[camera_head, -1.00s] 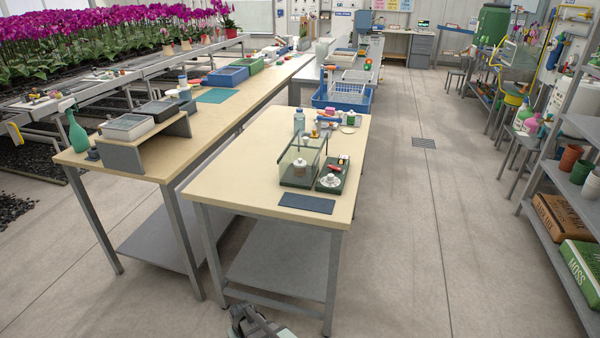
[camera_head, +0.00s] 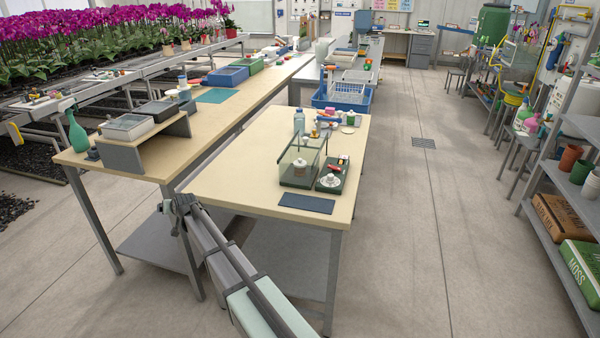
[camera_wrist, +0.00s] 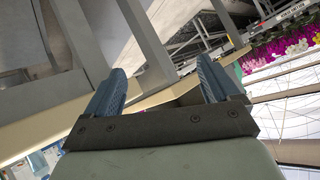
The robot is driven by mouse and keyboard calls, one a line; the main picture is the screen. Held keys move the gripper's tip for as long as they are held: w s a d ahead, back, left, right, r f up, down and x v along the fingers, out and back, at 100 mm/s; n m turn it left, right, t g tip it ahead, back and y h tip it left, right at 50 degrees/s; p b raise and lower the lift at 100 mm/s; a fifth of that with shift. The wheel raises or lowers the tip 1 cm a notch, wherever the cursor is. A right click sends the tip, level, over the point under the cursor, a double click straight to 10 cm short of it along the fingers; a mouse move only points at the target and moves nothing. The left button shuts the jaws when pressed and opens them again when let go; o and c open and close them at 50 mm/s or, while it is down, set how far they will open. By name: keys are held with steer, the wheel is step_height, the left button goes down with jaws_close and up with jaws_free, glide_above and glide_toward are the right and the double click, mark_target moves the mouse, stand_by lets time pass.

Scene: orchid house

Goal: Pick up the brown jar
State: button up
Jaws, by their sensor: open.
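My gripper (camera_head: 172,207) is at the near left corner of the front table, by the gap to the long bench. In the wrist view its two blue fingers (camera_wrist: 160,88) are apart with nothing between them. A small jar (camera_head: 300,168) with a pale lid stands inside a clear glass case (camera_head: 303,148) on a green base on the front table (camera_head: 240,165). It looks brownish, but it is too small to be sure that it is the brown jar. My gripper is well to the left of it. The wrist view does not show this jar.
A dark mat (camera_head: 306,203) lies at the table's front edge. A green tray (camera_head: 341,172) with a white lidded piece stands right of the case. A clear bottle (camera_head: 299,122) stands behind. The long bench (camera_head: 130,165) borders the left side. The table's left part is bare.

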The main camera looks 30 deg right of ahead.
steer(key=w+d+r+m+h, duration=0.1)
steer(key=w+d+r+m, duration=0.1)
steer(key=w+d+r, duration=0.35)
steer(key=w+d+r+m+t, duration=0.1)
steer(key=w+d+r+m, duration=0.15)
steer(key=d+r, duration=0.6)
steer(key=w+d+r+m+h, duration=0.1)
steer(key=w+d+r, duration=0.4)
steer(key=r, duration=0.5)
steer(key=g, duration=1.2)
glide_above(300, 162)
steer(key=shift+m, duration=0.25)
steer(key=f, duration=0.5)
steer(key=shift+w+d+f, duration=0.1)
steer(key=shift+w+d, duration=0.05)
steer(key=shift+w, duration=0.05)
step_height(300, 162, down, 7)
steer(key=shift+f, duration=0.15)
steer(key=shift+w+f, duration=0.2)
steer(key=shift+f, duration=2.85)
steer(key=c, duration=1.2)
